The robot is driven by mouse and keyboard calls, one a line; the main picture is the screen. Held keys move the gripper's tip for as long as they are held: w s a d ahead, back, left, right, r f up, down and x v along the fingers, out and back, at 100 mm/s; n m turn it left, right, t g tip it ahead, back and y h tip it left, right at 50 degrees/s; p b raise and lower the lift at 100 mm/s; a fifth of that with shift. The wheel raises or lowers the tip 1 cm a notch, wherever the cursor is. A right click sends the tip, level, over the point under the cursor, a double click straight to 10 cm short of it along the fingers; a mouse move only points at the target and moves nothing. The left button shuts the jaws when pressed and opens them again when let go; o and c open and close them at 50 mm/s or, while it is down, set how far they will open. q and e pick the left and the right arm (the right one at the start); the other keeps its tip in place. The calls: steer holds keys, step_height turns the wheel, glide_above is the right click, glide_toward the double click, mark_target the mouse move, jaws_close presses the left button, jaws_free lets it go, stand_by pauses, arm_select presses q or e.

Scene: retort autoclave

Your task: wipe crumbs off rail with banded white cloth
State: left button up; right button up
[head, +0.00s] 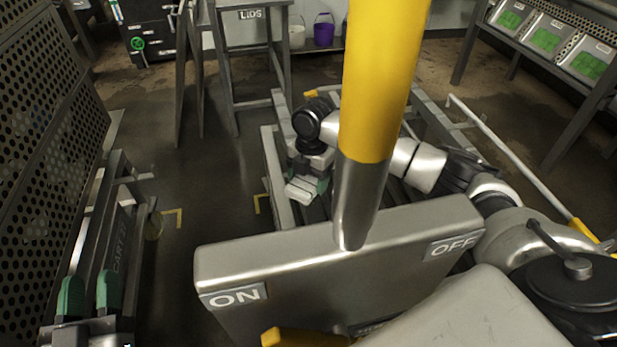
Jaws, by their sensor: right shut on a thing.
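My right gripper (306,184) is in the middle of the head view, behind the lever and grey box, with its arm coming in from the right. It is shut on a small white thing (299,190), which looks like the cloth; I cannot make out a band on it. It is over or beside the left grey metal rail (272,165) of a low frame; I cannot tell whether the cloth touches it. I see no crumbs at this size. My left gripper (89,294) is at the lower left, its green fingertips apart with nothing between them.
A yellow lever (378,80) rises from a grey box (335,245) marked ON and OFF, hiding part of the frame. A perforated panel and a cart (118,235) stand at the left. A stand marked LIDS (250,60) is behind. Dark floor between is clear.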

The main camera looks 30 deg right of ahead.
arm_select(q)
steer(key=shift+s+r, duration=0.1)
steer(key=shift+r, duration=0.15)
arm_select(e)
steer(key=shift+f, duration=0.7)
arm_select(q)
steer(key=shift+d+r+t, duration=0.1)
steer(key=shift+r+t, duration=0.15)
steer(key=shift+t, duration=0.05)
arm_select(e)
steer(key=shift+f, duration=0.15)
